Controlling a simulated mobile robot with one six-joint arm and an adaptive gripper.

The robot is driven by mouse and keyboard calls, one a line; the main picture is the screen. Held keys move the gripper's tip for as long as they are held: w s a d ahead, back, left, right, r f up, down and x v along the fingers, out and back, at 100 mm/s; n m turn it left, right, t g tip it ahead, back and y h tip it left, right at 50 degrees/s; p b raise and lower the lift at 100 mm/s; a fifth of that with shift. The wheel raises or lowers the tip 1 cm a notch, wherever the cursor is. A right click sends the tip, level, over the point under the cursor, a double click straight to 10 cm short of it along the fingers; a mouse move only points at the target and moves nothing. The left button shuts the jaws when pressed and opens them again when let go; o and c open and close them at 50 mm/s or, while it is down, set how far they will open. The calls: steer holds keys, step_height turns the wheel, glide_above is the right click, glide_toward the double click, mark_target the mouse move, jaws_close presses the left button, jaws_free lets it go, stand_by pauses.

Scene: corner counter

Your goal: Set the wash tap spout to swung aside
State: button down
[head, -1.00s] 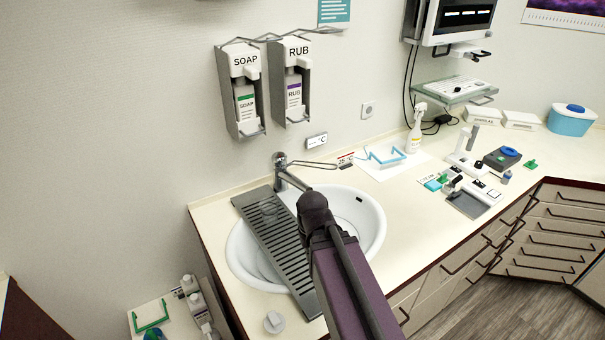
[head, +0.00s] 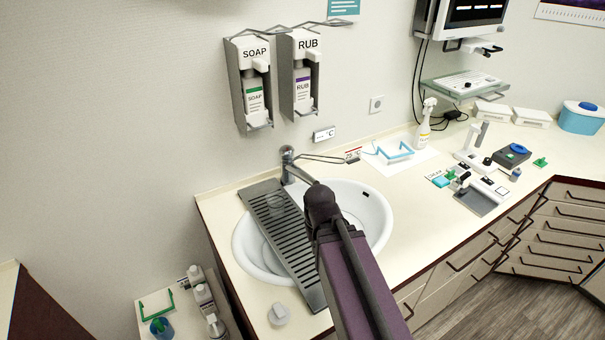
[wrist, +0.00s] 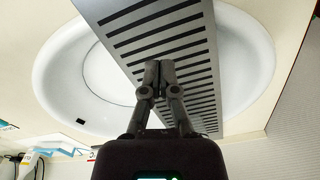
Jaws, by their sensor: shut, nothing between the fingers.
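The wash tap (head: 288,157) is a chrome fixture at the back of the sink, with a long lever reaching right. Its spout (head: 299,173) points forward and right over the white basin (head: 376,222); its far end is hidden behind my arm. In the wrist view my gripper (wrist: 159,66) is shut and empty, above the grey slotted drainboard (wrist: 108,20) and the basin (wrist: 55,60). The tap does not show there. In the head view my arm hides the gripper.
SOAP (head: 253,92) and RUB (head: 303,88) dispensers hang above the tap. A spray bottle (head: 424,125) and a blue rack (head: 395,150) stand to the right.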

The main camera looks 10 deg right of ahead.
steer(key=c, duration=1.1)
jaws_free()
steer(key=o, duration=0.4)
steer(key=shift+w+r, duration=0.15)
steer(key=shift+w, duration=0.1)
steer(key=o, duration=0.3)
steer(key=w+d+r+p, duration=0.1)
steer(key=w+r+p, duration=0.2)
steer(key=w, duration=0.3)
steer(key=w+d+r+n+y+p, duration=0.1)
steer(key=w+r+p, duration=0.3)
steer(key=w, duration=0.3)
steer(key=shift+w+d, duration=0.25)
steer(key=shift+d, duration=0.1)
steer(key=n+y+p, duration=0.1)
steer(key=n+p, duration=0.1)
steer(key=p, duration=0.5)
glide_toward(311, 182)
steer(key=w+r, duration=0.1)
steer(key=w+d+r, duration=0.1)
steer(key=shift+w+d+r+g, duration=0.1)
steer(key=shift+d+r+g, duration=0.15)
steer(key=shift+r+g, duration=0.05)
steer(key=shift+f+b, duration=0.15)
steer(key=shift+b, duration=0.15)
